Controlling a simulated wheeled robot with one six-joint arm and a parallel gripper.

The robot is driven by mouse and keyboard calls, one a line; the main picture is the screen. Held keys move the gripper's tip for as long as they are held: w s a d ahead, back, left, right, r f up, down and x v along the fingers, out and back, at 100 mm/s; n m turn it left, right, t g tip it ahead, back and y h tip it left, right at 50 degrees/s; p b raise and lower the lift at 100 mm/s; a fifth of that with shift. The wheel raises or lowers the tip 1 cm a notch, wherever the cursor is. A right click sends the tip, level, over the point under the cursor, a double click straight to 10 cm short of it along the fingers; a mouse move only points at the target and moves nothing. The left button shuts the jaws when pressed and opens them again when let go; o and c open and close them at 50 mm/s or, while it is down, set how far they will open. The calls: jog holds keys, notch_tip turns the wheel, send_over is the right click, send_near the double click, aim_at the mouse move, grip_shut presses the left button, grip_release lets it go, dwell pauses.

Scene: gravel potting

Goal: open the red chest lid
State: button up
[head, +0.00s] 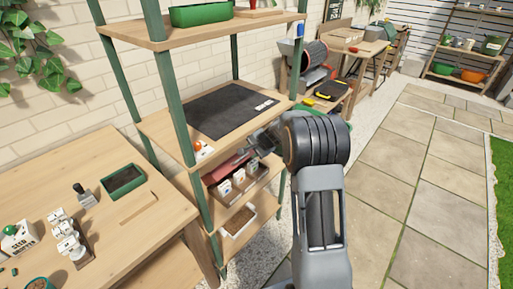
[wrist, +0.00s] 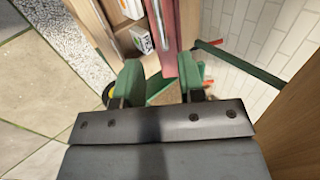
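The red chest lid (head: 229,166) shows on the middle-lower shelf of the rack in the head view, behind a row of white packets (head: 238,178). It appears raised, with the packets exposed in front of it. In the wrist view the lid (wrist: 189,25) is seen nearly edge-on, its end close to the right finger. My gripper (head: 262,143) is at the rack's right side by the lid. Its two green fingers (wrist: 160,82) are apart. The lid's end reaches toward the gap between them; contact cannot be told. The chest's hinge is hidden.
The shelf above bears a black mat (head: 230,108). Green rack posts (head: 174,105) stand close to the arm. A lower shelf holds a white-rimmed tray (head: 239,221). A wooden table (head: 100,165) with a green planter (head: 123,181) stands left. Paving (head: 395,215) at right is clear.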

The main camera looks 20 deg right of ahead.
jog(key=shift+v, duration=1.55)
jog(key=shift+c, duration=0.2)
